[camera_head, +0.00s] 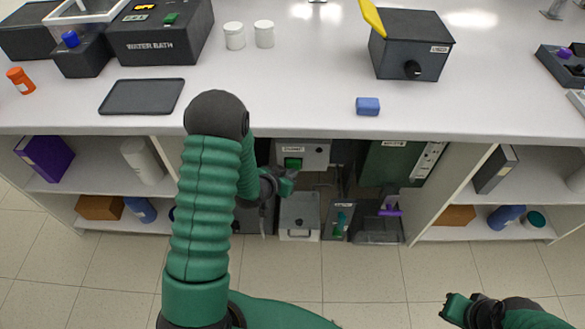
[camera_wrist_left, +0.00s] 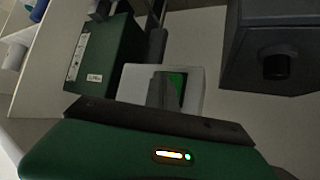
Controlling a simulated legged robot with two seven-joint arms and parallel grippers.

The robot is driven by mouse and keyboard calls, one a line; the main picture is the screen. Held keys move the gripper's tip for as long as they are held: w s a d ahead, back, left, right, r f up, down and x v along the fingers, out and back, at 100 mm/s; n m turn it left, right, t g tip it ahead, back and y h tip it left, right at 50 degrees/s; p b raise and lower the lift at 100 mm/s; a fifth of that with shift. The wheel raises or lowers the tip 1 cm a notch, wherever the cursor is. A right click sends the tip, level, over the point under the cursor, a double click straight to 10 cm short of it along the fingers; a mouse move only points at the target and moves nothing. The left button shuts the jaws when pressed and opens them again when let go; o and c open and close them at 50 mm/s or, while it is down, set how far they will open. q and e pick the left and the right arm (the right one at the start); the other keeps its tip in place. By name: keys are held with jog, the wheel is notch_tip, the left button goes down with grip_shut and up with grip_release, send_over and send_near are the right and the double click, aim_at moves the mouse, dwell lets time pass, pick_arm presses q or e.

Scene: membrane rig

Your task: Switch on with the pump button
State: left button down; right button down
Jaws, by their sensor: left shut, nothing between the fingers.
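The pump is a light grey box (camera_head: 316,152) under the bench, with a small label and a green button (camera_head: 292,162) on its front. In the left wrist view, the green button (camera_wrist_left: 176,91) shows on the grey box (camera_wrist_left: 193,84), partly hidden behind my shut fingers. My left gripper (camera_head: 287,184) is shut and empty, just below and in front of the button. I cannot tell whether it touches the button. My right gripper (camera_head: 452,305) is low at the bottom right, away from the pump; its jaw opening is unclear.
The bench top (camera_head: 290,95) is above the pump, its front edge close over my left arm. A green box (camera_head: 390,162) stands right of the pump, and a grey lidded bin (camera_head: 299,214) is below. The floor in front is clear.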

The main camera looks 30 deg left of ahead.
pick_arm(q)
jog(key=shift+r, duration=0.1)
dwell(0.4)
jog(key=shift+s+d, duration=0.2)
jog(key=shift+s, duration=0.1)
jog(key=s+d, duration=0.3)
jog(key=s, duration=0.2)
dwell(0.4)
jog(key=shift+d, duration=0.1)
